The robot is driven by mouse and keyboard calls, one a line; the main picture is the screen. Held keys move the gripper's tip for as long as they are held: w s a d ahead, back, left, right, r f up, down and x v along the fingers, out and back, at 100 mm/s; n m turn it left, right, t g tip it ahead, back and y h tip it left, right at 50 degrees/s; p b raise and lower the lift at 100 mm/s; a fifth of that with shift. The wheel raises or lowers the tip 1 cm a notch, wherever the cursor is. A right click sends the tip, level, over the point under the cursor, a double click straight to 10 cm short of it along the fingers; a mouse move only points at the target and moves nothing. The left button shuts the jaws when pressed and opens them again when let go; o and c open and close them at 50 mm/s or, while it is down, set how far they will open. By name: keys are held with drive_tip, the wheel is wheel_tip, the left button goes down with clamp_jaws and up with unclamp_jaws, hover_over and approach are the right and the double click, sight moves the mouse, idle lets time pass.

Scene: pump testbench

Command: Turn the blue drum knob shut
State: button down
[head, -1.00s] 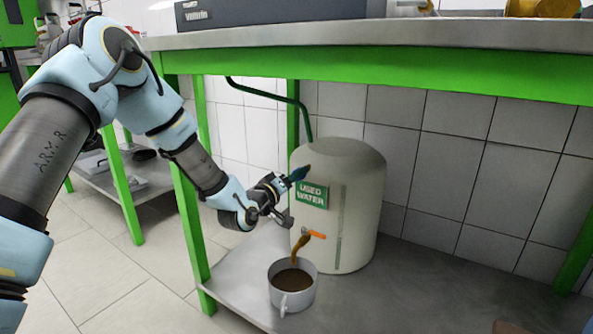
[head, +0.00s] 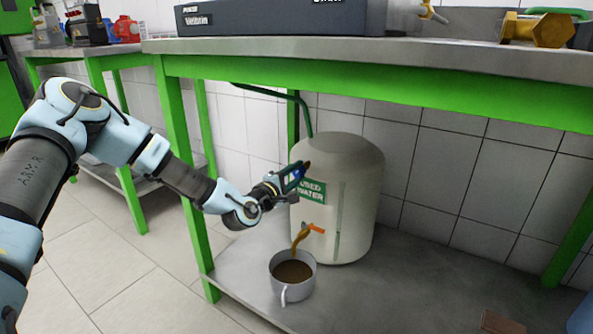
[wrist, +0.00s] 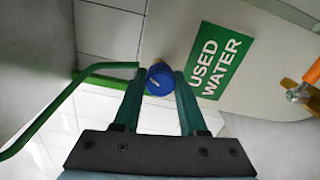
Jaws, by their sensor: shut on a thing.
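The pale drum (head: 350,200) with a green "USED WATER" sign stands on the shelf under the bench. The blue knob (wrist: 159,80) sits on the drum wall beside the sign and has a small white mark. My gripper (wrist: 158,76) has one finger on each side of the knob and is shut on it. In the head view my gripper (head: 297,176) reaches the drum's upper left side and covers part of the sign; the knob is mostly hidden there by the fingers.
The green bench beam (head: 380,85) passes above, and a green leg (head: 183,180) stands left. The shelf right of the drum is mostly clear.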

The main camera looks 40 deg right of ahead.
drive_tip(key=n, duration=0.5)
drive_tip(key=shift+n, duration=0.3)
idle(0.5)
drive_tip(key=shift+c, duration=2.2)
unclamp_jaws()
drive_tip(key=p+v, duration=0.2)
drive_tip(key=v, duration=0.8)
drive_tip(key=shift+a, duration=0.4)
drive_tip(key=shift+f, duration=0.1)
